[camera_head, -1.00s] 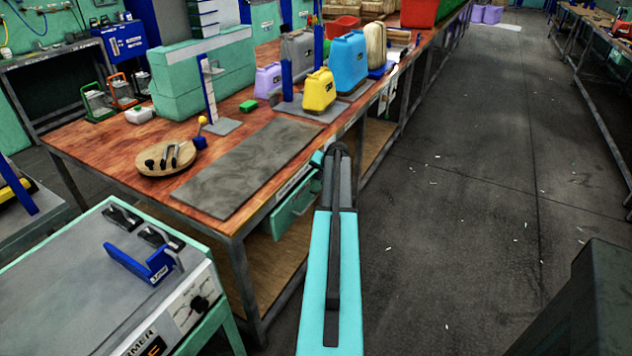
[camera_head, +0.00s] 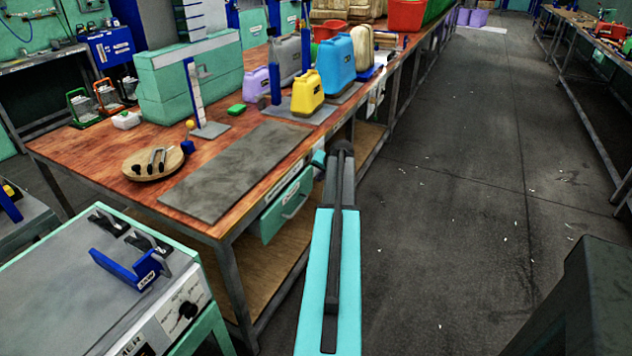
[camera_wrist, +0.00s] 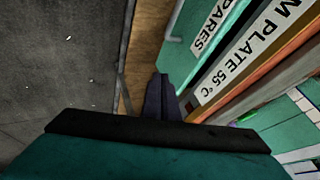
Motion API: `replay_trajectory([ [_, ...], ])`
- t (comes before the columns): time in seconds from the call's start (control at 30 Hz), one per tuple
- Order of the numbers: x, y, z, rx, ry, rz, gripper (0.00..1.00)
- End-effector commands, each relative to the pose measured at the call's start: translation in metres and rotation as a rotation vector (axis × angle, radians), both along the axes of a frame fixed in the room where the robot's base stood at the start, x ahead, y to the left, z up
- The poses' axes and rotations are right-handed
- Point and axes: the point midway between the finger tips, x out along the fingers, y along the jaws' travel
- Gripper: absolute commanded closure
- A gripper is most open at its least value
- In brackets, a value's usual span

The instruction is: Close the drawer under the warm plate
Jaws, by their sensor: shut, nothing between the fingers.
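The warm plate (camera_head: 232,170) is a flat grey slab on the near end of the wooden workbench. Below it, under the bench edge, is the green drawer (camera_head: 272,222) with a bar handle. In the wrist view the drawer front (camera_wrist: 198,60) bears a "SPARES" label, beside a label reading "M PLATE 55 °C". How far the drawer stands out is hard to judge. My gripper (camera_wrist: 161,80) is shut and empty, its dark fingers close to the drawer front in the wrist view; contact cannot be told.
The workbench (camera_head: 90,150) carries a round wooden board with tools, a yellow jug and a blue jug. A grey warmer unit (camera_head: 80,290) stands at the near left. A lower wooden shelf lies beneath the drawer.

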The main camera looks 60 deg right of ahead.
Motion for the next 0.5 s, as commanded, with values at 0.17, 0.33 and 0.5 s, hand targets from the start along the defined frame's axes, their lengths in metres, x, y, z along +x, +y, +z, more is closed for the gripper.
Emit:
replay_trajectory([
  [0.17,-0.014,0.012,0.022,-0.001,0.000,0.000,1.00],
  [0.33,-0.022,0.017,0.036,-0.001,0.000,0.002,1.00],
  [0.5,-0.025,0.020,0.042,0.000,0.000,0.002,1.00],
])
